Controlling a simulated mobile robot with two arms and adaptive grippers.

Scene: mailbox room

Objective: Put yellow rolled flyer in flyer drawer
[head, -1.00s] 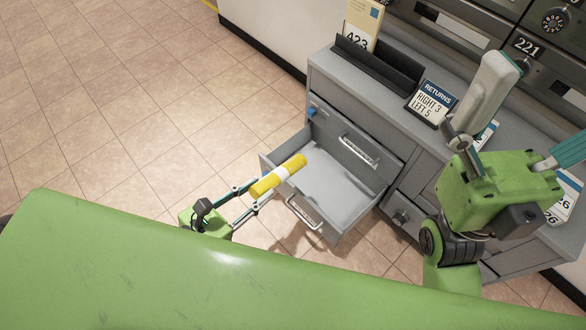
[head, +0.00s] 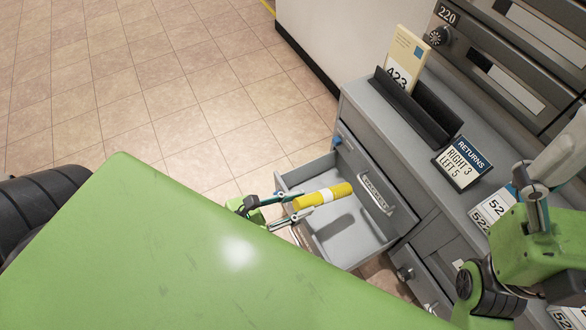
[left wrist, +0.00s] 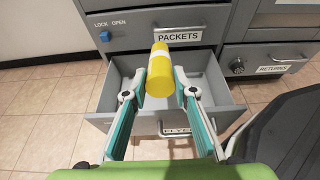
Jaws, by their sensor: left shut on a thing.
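The yellow rolled flyer (head: 323,196) has a white band around it. My left gripper (head: 300,204) is shut on one end and holds it over the open drawer (head: 358,256). In the left wrist view the flyer (left wrist: 159,72) sits between the fingertips (left wrist: 160,85), pointing away over the drawer (left wrist: 219,80). The shadow on the pale drawer floor shows it is held above it. The drawer's front label (left wrist: 177,132) is partly hidden. My right gripper (head: 540,205) is at the right, partly out of frame, its fingers apart and apparently empty.
Above the open drawer is a closed PACKETS drawer (left wrist: 177,37). A RETURNS compartment with a round knob (left wrist: 237,66) is to the right. A black holder (head: 425,110) and a RETURNS sign (head: 462,162) stand on the cabinet top. Floor left of the cabinet is clear.

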